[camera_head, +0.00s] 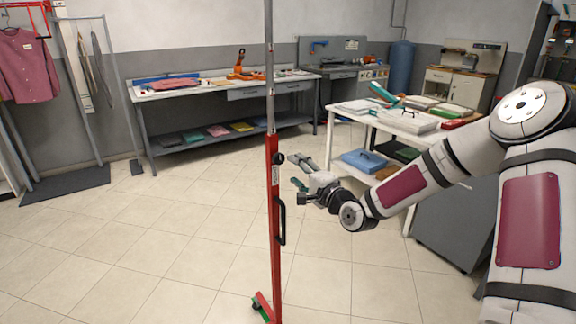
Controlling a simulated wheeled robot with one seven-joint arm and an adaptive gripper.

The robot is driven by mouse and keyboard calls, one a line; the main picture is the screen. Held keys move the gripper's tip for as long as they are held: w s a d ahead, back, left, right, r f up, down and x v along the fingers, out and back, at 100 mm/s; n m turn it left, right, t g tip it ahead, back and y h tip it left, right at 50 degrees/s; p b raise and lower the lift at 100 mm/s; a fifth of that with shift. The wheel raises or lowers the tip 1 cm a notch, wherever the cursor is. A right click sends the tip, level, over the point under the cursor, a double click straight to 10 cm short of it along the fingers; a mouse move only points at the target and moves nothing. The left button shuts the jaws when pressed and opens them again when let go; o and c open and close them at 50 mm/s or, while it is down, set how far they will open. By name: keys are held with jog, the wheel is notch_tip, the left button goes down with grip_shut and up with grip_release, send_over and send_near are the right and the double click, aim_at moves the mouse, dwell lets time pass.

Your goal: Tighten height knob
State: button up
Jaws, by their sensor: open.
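A tall red stand (274,220) rises in the centre, with a grey pole (270,70) coming out of its top. A small black knob (279,158) sits on the right side of the red post near its top. A long black handle (282,222) is fixed lower on the same side. My gripper (298,173) is just right of the post, a little below the knob's height in the picture. It is open and looks empty, apart from the knob. Its fingers are small, and the exact gap to the post cannot be told.
A white table (385,120) with folded items stands behind my arm. A long workbench (220,88) runs along the back wall. A garment rack with a pink shirt (27,65) is at the left. The stand's red foot (264,308) rests on clear tiled floor.

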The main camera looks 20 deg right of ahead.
jog(key=shift+v, duration=2)
jog(key=s+a+f+n+g, duration=0.2)
jog(key=a+n+g, duration=0.1)
jog(key=n+g, duration=0.15)
jog(key=s+r+n+g+h, duration=0.2)
jog(key=s+r+n, duration=0.1)
jog(key=s, duration=1)
jog(key=s+r+n+g+h, duration=0.1)
jog(key=s+r+n+g, duration=0.2)
jog(key=s, duration=0.9)
jog(key=s+a+r+n+g+h, duration=0.1)
jog(key=s+r, duration=0.5)
jog(key=s, duration=0.7)
jog(key=n+g+h, duration=0.1)
jog(key=n+g, duration=0.1)
jog(key=n, duration=0.1)
jog(key=shift+s+h, duration=0.3)
